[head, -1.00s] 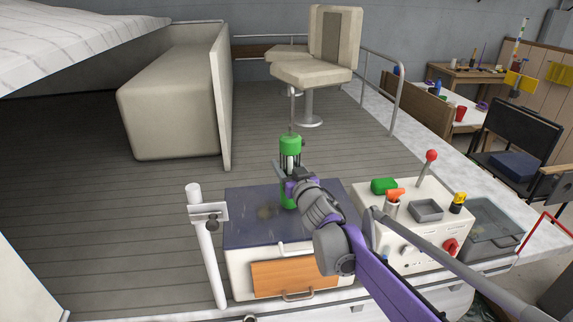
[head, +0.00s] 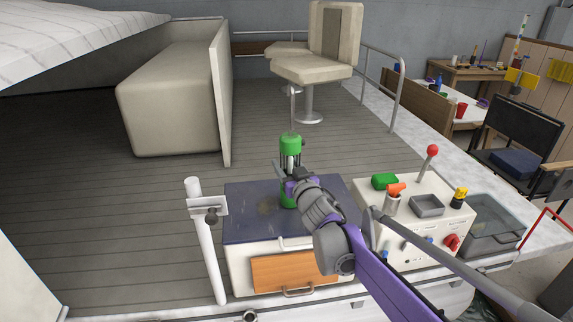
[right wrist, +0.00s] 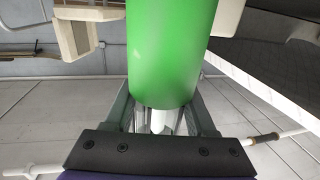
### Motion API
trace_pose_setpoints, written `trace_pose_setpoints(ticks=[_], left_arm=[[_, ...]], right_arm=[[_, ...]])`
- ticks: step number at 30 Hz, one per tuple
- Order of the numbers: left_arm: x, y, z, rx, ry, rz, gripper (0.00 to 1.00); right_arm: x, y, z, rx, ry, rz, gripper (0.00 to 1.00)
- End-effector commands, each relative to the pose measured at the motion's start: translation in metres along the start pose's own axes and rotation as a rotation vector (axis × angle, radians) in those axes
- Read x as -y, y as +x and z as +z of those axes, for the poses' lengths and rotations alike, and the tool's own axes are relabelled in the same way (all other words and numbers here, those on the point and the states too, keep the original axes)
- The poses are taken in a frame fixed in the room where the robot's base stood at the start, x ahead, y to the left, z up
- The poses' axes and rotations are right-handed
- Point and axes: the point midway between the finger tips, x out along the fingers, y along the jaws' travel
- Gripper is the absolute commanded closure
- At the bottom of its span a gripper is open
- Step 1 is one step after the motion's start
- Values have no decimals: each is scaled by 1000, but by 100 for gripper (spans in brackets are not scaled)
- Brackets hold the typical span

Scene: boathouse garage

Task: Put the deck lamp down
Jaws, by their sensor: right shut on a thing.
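The deck lamp (head: 290,144) is green at top and bottom with a pale middle, and it stands upright over the blue top (head: 247,220) of a white cabinet. I cannot tell whether its base touches that top. My right gripper (head: 287,178) is shut on the lamp's middle. In the right wrist view the lamp's green end (right wrist: 170,55) fills the centre, with the right gripper's fingers (right wrist: 162,120) on both sides of its pale middle. The left gripper is not in view.
Right of the cabinet is a white console (head: 400,235) with a red-knobbed lever (head: 432,152), a green block (head: 385,181), a grey tray (head: 427,205) and an orange-topped item in a cup (head: 395,195). A white post (head: 205,250) stands left. The blue top's left part is clear.

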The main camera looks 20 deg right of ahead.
Motion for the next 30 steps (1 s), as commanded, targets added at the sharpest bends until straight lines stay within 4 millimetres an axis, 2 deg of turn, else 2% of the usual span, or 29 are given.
trace_pose_setpoints(ticks=[6, 7, 12, 23, 26, 30], left_arm=[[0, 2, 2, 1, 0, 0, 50], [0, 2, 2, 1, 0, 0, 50], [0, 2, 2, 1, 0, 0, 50], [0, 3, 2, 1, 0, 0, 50], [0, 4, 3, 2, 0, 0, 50], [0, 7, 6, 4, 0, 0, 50]], right_arm=[[0, 0, 4, 0, 0, 0, 100], [0, 0, 3, 0, 0, 0, 38], [0, 0, 3, 0, 0, 0, 9], [0, -4, 3, 0, 0, 0, 9], [0, -15, 4, 0, 1, 1, 9], [0, -40, 4, 0, -1, 1, 9]])
